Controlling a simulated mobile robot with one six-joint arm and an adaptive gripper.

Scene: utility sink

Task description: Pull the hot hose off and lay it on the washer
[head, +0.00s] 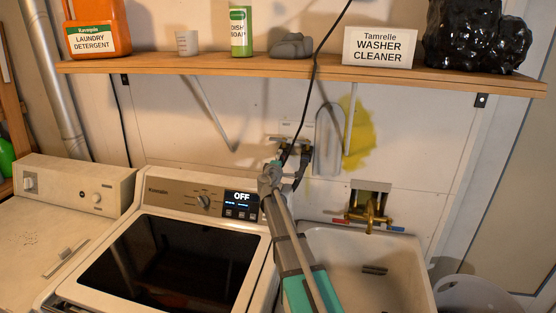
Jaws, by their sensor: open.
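My gripper (292,161) is open at the end of my arm, raised in front of the wall behind the washer. It is close to a small wall fitting (293,127), and its fingers hide much of that fitting. I cannot tell whether they touch anything. A grey hose-like loop (328,118) stands against the wall just right of the gripper. No hot or cold marking shows on it, and I cannot tell which hose is the hot one. The washer (258,181) with a dark glass lid and a display reading OFF stands below left of the gripper.
A wooden shelf (240,65) with bottles and boxes runs above the gripper. A black cord (316,70) hangs past it. A sink (405,262) with a brass faucet (369,210) is right of my arm. The washer's dark lid (160,262) is clear.

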